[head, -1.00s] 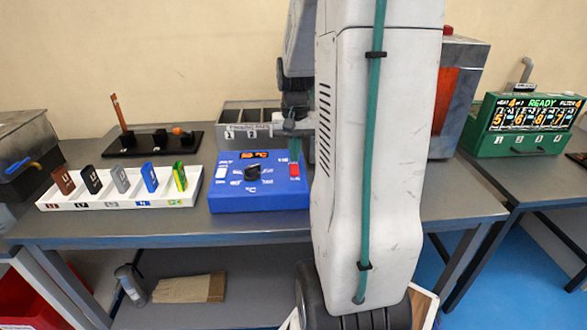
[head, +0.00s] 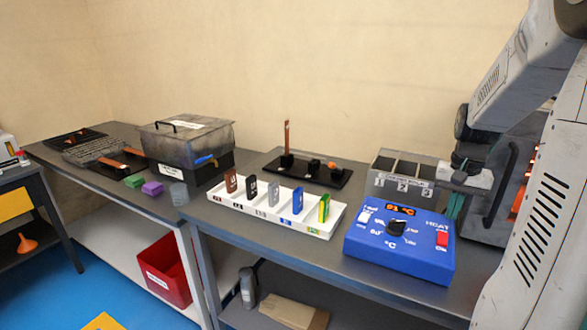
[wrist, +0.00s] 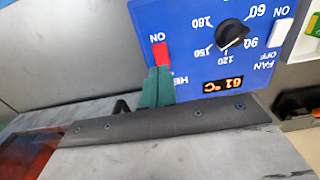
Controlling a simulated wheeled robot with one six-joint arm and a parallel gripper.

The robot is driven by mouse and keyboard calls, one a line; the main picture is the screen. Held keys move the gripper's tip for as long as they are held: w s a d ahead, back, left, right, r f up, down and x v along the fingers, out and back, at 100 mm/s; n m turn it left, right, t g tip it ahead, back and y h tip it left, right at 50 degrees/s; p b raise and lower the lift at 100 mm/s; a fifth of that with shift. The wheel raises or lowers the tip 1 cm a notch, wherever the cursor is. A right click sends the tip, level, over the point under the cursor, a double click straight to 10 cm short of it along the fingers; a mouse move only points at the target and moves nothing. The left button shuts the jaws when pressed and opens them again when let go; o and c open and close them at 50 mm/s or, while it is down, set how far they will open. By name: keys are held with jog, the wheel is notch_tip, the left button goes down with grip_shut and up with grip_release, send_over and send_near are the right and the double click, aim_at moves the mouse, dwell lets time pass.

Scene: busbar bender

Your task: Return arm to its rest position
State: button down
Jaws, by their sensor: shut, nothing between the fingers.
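My arm comes in at the right of the head view. My gripper (head: 454,208) points down with its green fingers shut and empty, near the back right of the blue control box (head: 385,262). In the wrist view the gripper (wrist: 157,88) shows as two green fingertips together, close by the red HEAT switch (wrist: 160,54), marked ON; I cannot tell whether they touch it. The switch also shows in the head view (head: 442,238).
A white rack (head: 272,218) of coloured upright pieces stands left of the box. A grey bin with numbered compartments (head: 402,185) and a metal machine with an orange window (head: 500,190) stand close to the gripper. A lidded metal tank (head: 188,135) is further left.

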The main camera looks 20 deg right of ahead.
jog(key=s+a+r+n, duration=0.2)
jog(key=s+a+n, duration=0.1)
jog(key=a, duration=0.7)
jog(key=s+a+r+n+t, duration=0.1)
jog(key=s+a, duration=0.4)
jog(key=a, duration=0.5)
jog(key=s+a+r+n, duration=0.3)
jog(key=a+n, duration=0.3)
jog(key=a, duration=0.4)
jog(key=shift+s+a+r, duration=0.25)
jog(key=shift+s+r, duration=0.15)
jog(key=shift+s, duration=0.45)
